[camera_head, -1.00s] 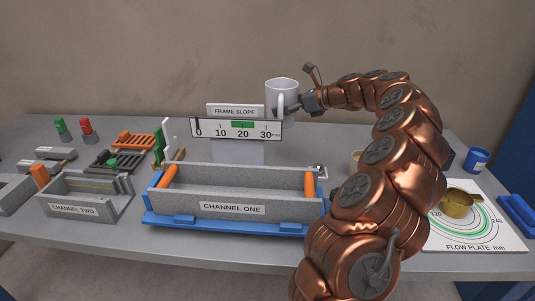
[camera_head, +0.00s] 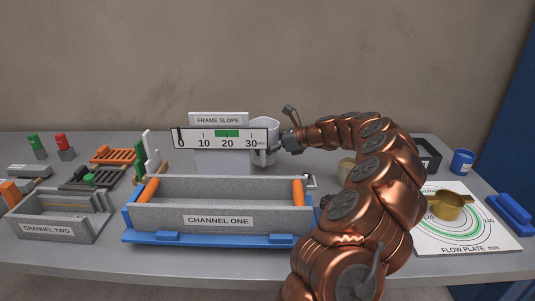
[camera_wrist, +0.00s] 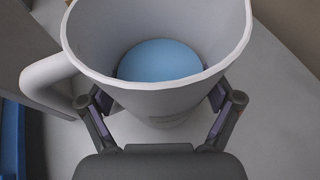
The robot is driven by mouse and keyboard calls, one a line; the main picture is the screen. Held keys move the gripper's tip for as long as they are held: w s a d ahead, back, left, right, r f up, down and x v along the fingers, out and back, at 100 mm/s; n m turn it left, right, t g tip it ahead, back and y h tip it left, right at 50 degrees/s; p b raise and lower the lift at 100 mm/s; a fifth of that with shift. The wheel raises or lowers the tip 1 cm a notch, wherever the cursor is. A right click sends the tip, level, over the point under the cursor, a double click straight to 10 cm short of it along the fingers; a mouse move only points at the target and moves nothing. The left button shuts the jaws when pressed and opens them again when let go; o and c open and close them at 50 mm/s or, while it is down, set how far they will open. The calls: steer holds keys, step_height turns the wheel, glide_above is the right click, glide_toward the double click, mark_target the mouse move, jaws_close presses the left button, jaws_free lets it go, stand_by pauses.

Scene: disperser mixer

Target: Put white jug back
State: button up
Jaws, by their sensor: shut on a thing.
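The white jug (camera_head: 264,132) stands behind the Frame Slope gauge at the back of the bench, partly hidden by the gauge. In the wrist view the jug (camera_wrist: 155,60) is upright, with pale blue at its bottom inside and its handle at the left. My gripper (camera_head: 284,144) reaches in from the right and touches the jug. In the wrist view my gripper (camera_wrist: 163,112) has a finger on each side of the jug's near wall, shut on it. Whether the jug's base rests on the bench is hidden in the head view.
The Frame Slope gauge (camera_head: 222,137) stands right in front of the jug. The Channel One trough (camera_head: 218,218) on its blue base is nearer. A Flow Plate board (camera_head: 470,232) with a brass cup (camera_head: 450,203) and a blue cup (camera_head: 462,161) are at right.

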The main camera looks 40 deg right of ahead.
steer(key=shift+f, duration=1.5)
steer(key=shift+f, duration=0.1)
steer(key=o, duration=1.3)
steer(key=shift+s, duration=0.1)
steer(key=shift+c, duration=0.2)
steer(key=v, duration=1.2)
